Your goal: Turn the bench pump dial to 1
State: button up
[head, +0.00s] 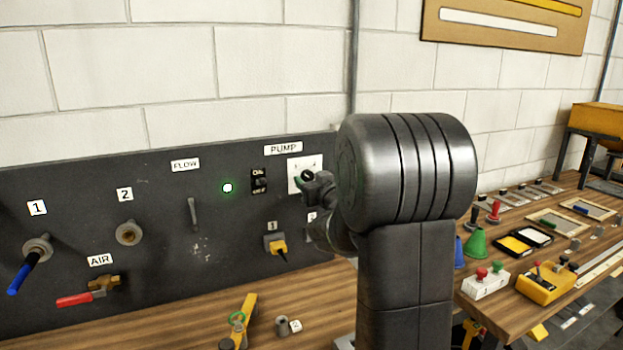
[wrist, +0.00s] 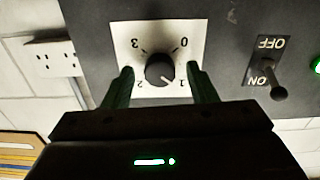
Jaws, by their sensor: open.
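The pump dial is a black round knob (wrist: 160,70) on a white plate (wrist: 122,35), seen upside down in the wrist view. The plate carries the numbers 0, 1, 2 and 3. A pale pointer line on the knob points to the lower right, towards the 1. My gripper (wrist: 160,75) is open, with one green finger on each side of the knob and a gap visible on both sides. In the head view the dial plate (head: 305,163) sits under the PUMP label (head: 283,148), and my wrist partly hides it.
An on/off toggle switch (head: 259,181) is beside the dial, its ON side nearer the lever in the wrist view. A green light (head: 227,188) glows on the panel (head: 160,240). The wooden bench (head: 130,335) runs along the panel's foot.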

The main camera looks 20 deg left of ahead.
jog(key=c, duration=1)
jog(key=shift+m, duration=0.3)
jog(key=o, duration=1)
jog(key=b+v, duration=0.2)
jog(key=v, duration=1.1)
jog(key=shift+s+d, duration=0.2)
jog(key=shift+d, duration=0.1)
